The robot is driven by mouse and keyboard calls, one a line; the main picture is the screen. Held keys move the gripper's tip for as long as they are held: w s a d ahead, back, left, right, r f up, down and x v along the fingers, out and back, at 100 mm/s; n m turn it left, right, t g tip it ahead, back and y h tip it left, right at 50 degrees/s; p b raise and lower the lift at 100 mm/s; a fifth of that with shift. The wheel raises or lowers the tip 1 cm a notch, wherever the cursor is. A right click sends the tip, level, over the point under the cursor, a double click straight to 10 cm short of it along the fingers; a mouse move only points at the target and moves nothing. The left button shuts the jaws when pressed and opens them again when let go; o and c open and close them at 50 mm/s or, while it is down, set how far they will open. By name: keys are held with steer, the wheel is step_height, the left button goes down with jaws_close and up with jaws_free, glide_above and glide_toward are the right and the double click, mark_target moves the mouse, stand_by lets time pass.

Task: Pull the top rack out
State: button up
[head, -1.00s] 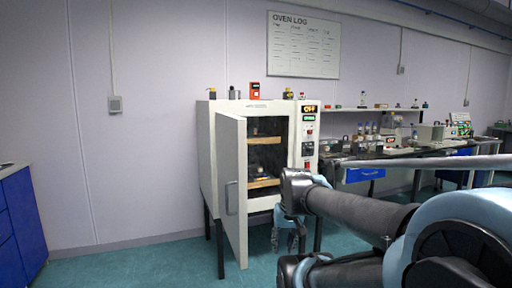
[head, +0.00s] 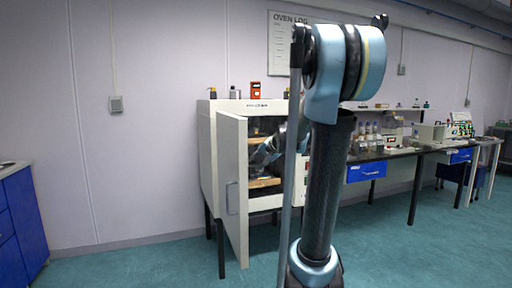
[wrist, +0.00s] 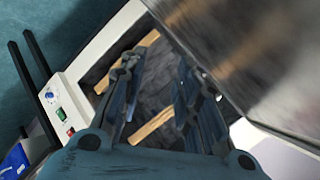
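The oven (head: 255,107) stands on dark legs with its door (head: 232,190) swung open at the left. In the head view the top rack (head: 255,141) shows as a pale wooden-looking edge, partly hidden by my arm. The lower rack (head: 264,183) is below it. My gripper (head: 260,154) is at the oven opening, between the rack levels in the picture. In the wrist view, which looks turned over, my gripper (wrist: 155,72) has its fingers apart with nothing between them. The top rack (wrist: 153,122) appears as the lower bar, partly behind the fingers; contact is unclear.
The open door (wrist: 250,55) fills the upper right of the wrist view, close to my gripper. The control panel (wrist: 62,112) is on the other side. A bench (head: 405,158) with bottles and instruments stands right of the oven. The floor before the oven is open.

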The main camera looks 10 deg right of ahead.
steer(key=w+d+r+m+t, duration=0.1)
steer(key=w+d+m+t, duration=0.15)
steer(key=w, duration=0.65)
steer(key=w+d+r+m+t+h, duration=0.1)
steer(key=w+d+m, duration=0.2)
steer(key=w, duration=0.6)
steer(key=w+d+r+m+t, duration=0.2)
steer(key=w+d+m, duration=0.1)
steer(key=w, duration=0.7)
steer(key=x, duration=1.7)
steer(key=shift+f, duration=0.1)
steer(key=shift+c, duration=0.5)
steer(key=shift+s, duration=0.1)
jaws_close()
